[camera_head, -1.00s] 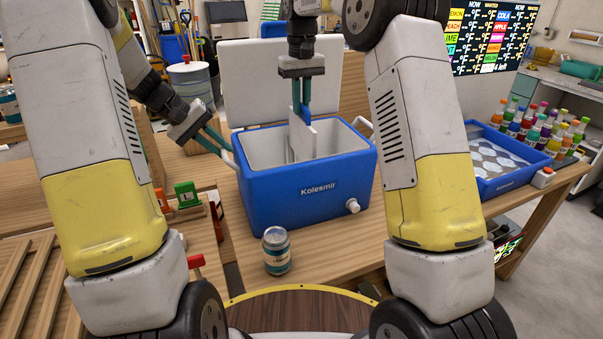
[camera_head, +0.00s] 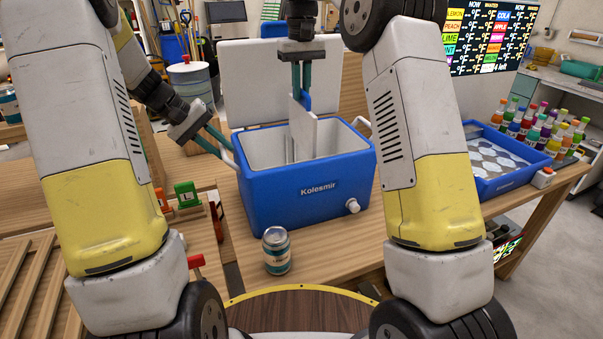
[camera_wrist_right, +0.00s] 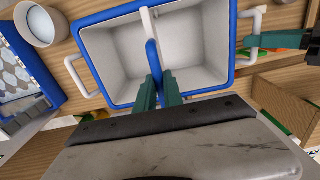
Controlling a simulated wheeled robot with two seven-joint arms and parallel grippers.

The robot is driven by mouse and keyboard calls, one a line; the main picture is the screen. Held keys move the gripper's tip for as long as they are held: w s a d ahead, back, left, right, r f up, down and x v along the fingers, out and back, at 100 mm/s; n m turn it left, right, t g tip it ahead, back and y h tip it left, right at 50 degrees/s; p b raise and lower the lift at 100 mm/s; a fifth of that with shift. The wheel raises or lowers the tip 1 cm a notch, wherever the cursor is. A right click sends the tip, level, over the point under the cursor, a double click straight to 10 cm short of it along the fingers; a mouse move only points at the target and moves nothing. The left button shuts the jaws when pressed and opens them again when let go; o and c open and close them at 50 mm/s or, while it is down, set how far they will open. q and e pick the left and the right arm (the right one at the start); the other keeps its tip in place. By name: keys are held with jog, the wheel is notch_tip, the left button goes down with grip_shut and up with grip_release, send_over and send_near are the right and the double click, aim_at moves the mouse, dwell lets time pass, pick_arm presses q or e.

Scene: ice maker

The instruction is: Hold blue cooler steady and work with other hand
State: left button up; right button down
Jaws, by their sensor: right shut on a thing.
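The blue cooler (camera_head: 305,198) stands on the workbench with its white lid (camera_head: 250,90) open behind it. A white divider with a blue top edge (camera_wrist_right: 152,55) stands upright inside, partly above the rim; its lower part is hidden in the head view. My right gripper (camera_head: 303,88) is shut on the divider's blue top edge, above the cooler; its fingers also show in the right wrist view (camera_wrist_right: 158,92). My left gripper (camera_head: 222,145) is at the cooler's left white handle (camera_head: 229,161). Whether its fingers are closed on the handle is unclear.
A can (camera_head: 276,250) stands in front of the cooler. A blue tray (camera_head: 497,184) and several colourful bottles (camera_head: 540,128) are at the right. Small green and orange items (camera_head: 186,194) and wooden slats (camera_head: 30,280) lie at the left.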

pick_arm(q)
jog(key=shift+o, duration=0.5)
jog(key=v, duration=0.8)
dwell(0.4)
jog(key=o, duration=0.6)
jog(key=shift+c, duration=0.2)
jog(key=shift+a, duration=0.1)
